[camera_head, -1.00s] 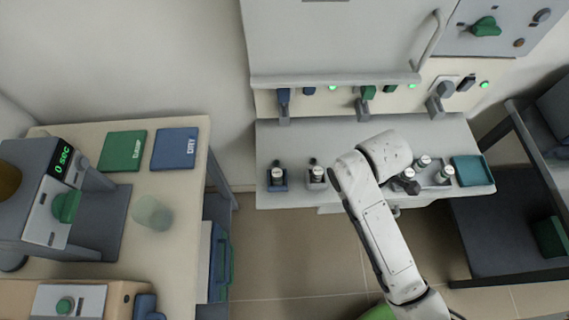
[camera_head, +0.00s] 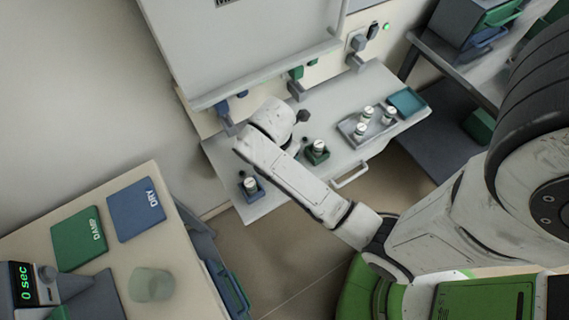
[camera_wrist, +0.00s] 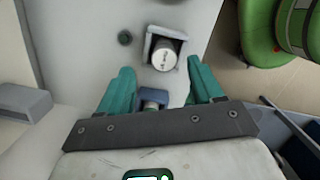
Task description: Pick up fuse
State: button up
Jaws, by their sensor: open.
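Short white cylinders with dark print, which look like the fuses, stand on a pale shelf. In the head view one fuse (camera_head: 250,184) sits in a blue holder (camera_head: 254,195) and another fuse (camera_head: 319,147) in a green holder (camera_head: 313,157). Several more stand on a grey tray (camera_head: 347,129). In the wrist view a fuse (camera_wrist: 164,54) stands in a blue-grey holder (camera_wrist: 149,40), just beyond the teal fingertips. My gripper (camera_wrist: 158,80) is open, with the fuse apart from both fingers. The head view hides my gripper behind my arm.
A blue block (camera_wrist: 152,96) lies between the finger bases in the wrist view, and a dark knob (camera_wrist: 125,38) is beside the holder. A teal tray (camera_head: 407,101) is at the shelf's right. Blue DRY (camera_head: 136,208) and green DAMP (camera_head: 78,239) mats lie on the left table.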

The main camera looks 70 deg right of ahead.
jog(key=f, duration=0.5)
jog(key=shift+s+d, duration=0.3)
jog(key=shift+s, duration=0.05)
jog(key=c, duration=1.2)
jog(key=shift+o, duration=0.2)
jog(key=shift+r, duration=0.15)
